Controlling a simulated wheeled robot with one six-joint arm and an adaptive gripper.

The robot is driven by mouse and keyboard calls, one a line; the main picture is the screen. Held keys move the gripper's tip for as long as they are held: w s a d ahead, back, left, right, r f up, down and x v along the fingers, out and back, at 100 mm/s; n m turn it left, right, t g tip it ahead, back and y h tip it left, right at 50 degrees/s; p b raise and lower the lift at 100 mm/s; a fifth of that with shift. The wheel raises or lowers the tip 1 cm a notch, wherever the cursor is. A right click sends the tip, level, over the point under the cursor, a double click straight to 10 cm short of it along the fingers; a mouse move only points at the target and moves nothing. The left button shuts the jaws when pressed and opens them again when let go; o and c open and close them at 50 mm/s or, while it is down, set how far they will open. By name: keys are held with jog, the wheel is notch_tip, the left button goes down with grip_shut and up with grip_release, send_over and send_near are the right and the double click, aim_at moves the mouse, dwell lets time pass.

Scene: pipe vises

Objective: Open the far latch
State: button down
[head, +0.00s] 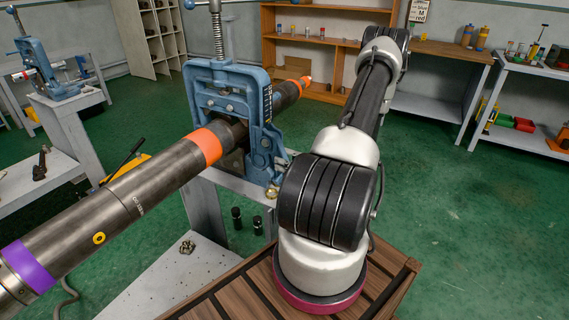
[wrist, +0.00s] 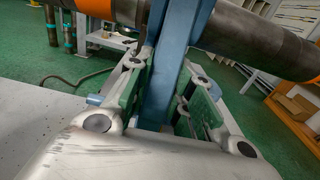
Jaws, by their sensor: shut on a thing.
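In the head view a blue pipe vise (head: 224,76) with a tall screw stands on a grey stand. It is closed around a long dark pipe (head: 120,203) with orange and purple bands. In the wrist view my gripper (wrist: 168,78) has its green-padded fingers on either side of an upright blue bar (wrist: 176,50) of the vise, shut on it. The bar looks like the latch, but I cannot tell for certain. The pipe (wrist: 248,40) crosses behind it. In the head view my arm hides the gripper.
A second blue vise (head: 42,66) stands on a stand at the far left. A wooden shelf (head: 306,52) is against the back wall, and a metal bench (head: 520,100) is at the right. The green floor is open at the right.

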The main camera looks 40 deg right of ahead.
aim_at(287, 157)
jog(key=s+r+g, duration=0.1)
jog(key=g, duration=0.1)
jog(key=s+r+g+h, duration=0.1)
jog(key=r+g, duration=0.1)
jog(key=shift+s+d+h, duration=0.1)
jog(key=shift+d+h, duration=0.2)
jog(key=shift+d, duration=0.1)
jog(key=shift+s+d+r+g+h, duration=0.1)
jog(key=shift+s+r+g+h, duration=0.2)
jog(key=shift+r+g, duration=0.55)
jog(key=shift+s+d+r+g+h, duration=0.1)
jog(key=shift+s+r+g+h, duration=0.25)
jog(key=shift+g, duration=0.8)
jog(key=shift+w+r, duration=0.1)
jog(key=shift+r, duration=0.05)
jog(key=c, duration=1.3)
grip_release()
jog(key=shift+o, duration=0.2)
jog(key=v, duration=1.2)
